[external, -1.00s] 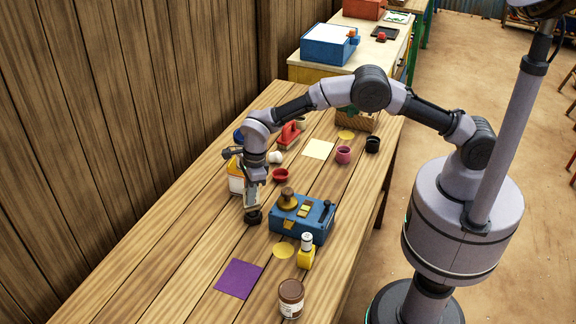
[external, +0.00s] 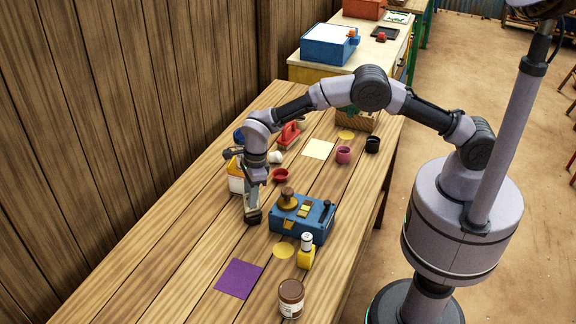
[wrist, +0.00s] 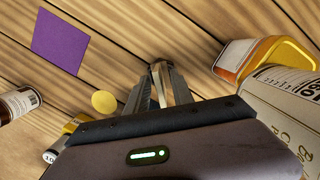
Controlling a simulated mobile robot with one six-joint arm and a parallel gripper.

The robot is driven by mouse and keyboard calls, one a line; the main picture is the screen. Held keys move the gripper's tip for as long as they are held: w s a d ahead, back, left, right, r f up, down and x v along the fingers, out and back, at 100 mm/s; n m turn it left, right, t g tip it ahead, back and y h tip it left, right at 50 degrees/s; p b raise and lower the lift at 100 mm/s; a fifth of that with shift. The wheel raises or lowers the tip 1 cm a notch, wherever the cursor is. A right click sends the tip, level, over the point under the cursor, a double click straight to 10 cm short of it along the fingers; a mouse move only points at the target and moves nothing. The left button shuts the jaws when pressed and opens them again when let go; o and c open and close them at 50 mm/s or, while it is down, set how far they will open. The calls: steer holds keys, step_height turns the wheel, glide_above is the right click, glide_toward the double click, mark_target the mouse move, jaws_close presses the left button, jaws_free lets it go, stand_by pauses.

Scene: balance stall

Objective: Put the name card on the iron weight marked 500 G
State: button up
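My gripper (external: 252,215) points down low over the table, left of a blue balance. In the wrist view its fingers (wrist: 161,82) flank a narrow pale piece (wrist: 171,88); I cannot tell whether they grip it or whether it is the name card. A dark shape shows at the fingertips in the external view; I cannot tell whether it is finger or a weight. The blue balance (external: 310,220) carries a brass-coloured pan with a brown knobbed piece (external: 288,196). No 500 G mark is legible, so I cannot identify the iron weight.

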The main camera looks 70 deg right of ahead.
steer(key=r, duration=0.3)
steer(key=r+p, duration=0.1)
steer(key=r, duration=0.3)
steer(key=s+d+r+p, duration=0.1)
steer(key=r, duration=0.2)
steer(key=shift+s+d+r, duration=0.1)
steer(key=shift+r, duration=0.15)
steer(key=s+d+r+n+t, duration=0.2)
steer(key=s+d+r+n, duration=0.45)
steer(key=s+r, duration=0.45)
steer(key=s+d+r+n+t, duration=0.1)
steer(key=s+d+r+n, duration=0.55)
steer(key=s+r, duration=0.4)
steer(key=s+d+f+n+t, duration=0.25)
steer(key=s+n, duration=0.75)
steer(key=s, duration=0.5)
steer(key=shift+g+y, duration=0.4)
steer(key=shift+g, duration=0.05)
steer(key=f+b, duration=0.2)
steer(key=f, duration=0.1)
steer(key=f+b, duration=0.2)
steer(key=b, duration=0.1)
steer(key=shift+a+f, duration=0.2)
steer(key=shift+f, duration=0.2)
steer(key=shift+w, duration=0.1)
